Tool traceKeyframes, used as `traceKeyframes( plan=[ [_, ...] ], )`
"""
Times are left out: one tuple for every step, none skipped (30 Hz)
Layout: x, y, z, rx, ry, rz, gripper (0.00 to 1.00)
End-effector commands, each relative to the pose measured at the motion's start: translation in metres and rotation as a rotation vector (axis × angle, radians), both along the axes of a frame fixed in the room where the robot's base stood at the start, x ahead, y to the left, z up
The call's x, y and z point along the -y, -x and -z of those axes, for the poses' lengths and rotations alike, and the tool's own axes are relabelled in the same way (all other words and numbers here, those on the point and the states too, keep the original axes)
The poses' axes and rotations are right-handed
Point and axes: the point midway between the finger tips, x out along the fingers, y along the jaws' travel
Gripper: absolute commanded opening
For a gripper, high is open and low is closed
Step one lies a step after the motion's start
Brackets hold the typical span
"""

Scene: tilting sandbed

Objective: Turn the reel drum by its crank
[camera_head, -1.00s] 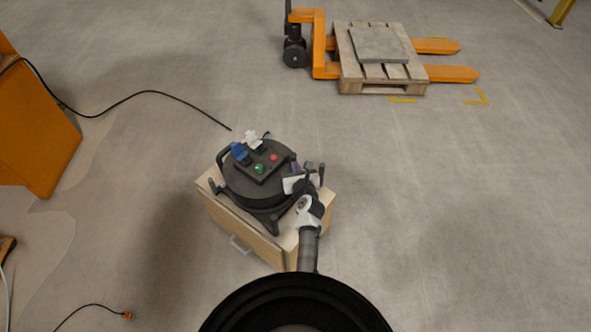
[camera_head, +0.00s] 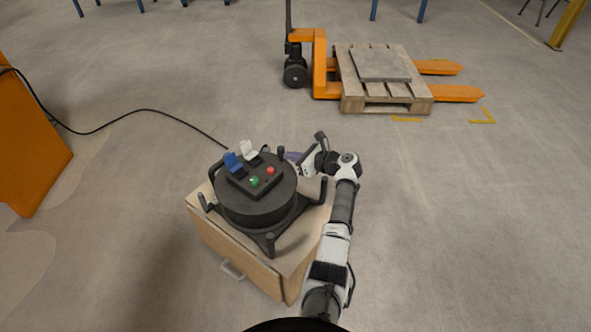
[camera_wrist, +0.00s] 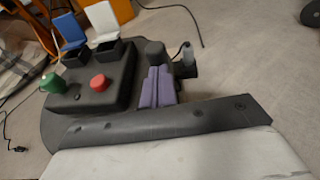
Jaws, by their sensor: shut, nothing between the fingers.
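The reel drum (camera_head: 258,205) is a round black drum on a wooden cabinet, with a control box on top. A dark upright knob (camera_head: 281,153), which looks like the crank handle, stands at the drum's far right edge. My gripper (camera_head: 293,156) is beside this knob, reaching in from the right. In the wrist view, my purple fingers (camera_wrist: 157,88) are together with nothing between them. The dark knob (camera_wrist: 156,52) shows just beyond their tips; I cannot tell whether they touch. A second dark post (camera_wrist: 187,60) stands to its right. The crank arm itself is hidden.
The control box has a green knob (camera_head: 254,182), a red button (camera_head: 270,170), and blue and white flip covers. Black legs stick out around the drum on the cabinet (camera_head: 235,250). A cable (camera_head: 150,109) runs left. A pallet truck (camera_head: 319,65) stands behind; floor to the right is clear.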

Motion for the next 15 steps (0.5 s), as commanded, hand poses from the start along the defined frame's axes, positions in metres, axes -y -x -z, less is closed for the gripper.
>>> traceKeyframes(
  plan=[
    [-0.003, -0.006, 0.003, 0.0, -0.001, -0.034, 0.0],
    [-0.004, -0.009, 0.002, 0.0, -0.001, -0.057, 0.0],
    [-0.007, -0.012, 0.002, 0.001, -0.002, -0.084, 0.0],
    [-0.008, -0.014, 0.001, 0.0, -0.002, -0.105, 0.0],
    [-0.01, -0.016, 0.002, 0.001, -0.002, -0.12, 0.0],
    [-0.013, -0.018, 0.003, 0.001, 0.0, -0.115, 0.0],
    [-0.014, -0.02, 0.003, 0.0, 0.0, -0.114, 0.0],
    [-0.016, -0.022, 0.003, 0.001, 0.0, -0.113, 0.0],
    [-0.019, -0.025, 0.002, 0.001, 0.0, -0.113, 0.0],
    [-0.021, -0.028, 0.002, 0.002, -0.001, -0.112, 0.0],
    [-0.024, -0.031, 0.002, 0.001, -0.001, -0.111, 0.0],
    [-0.027, -0.034, 0.002, 0.0, 0.0, -0.112, 0.0],
    [-0.03, -0.036, 0.001, 0.001, -0.001, -0.111, 0.0],
    [-0.032, -0.038, 0.002, -0.001, -0.001, -0.112, 0.0],
    [-0.035, -0.041, 0.001, 0.0, -0.001, -0.111, 0.0]
  ],
)
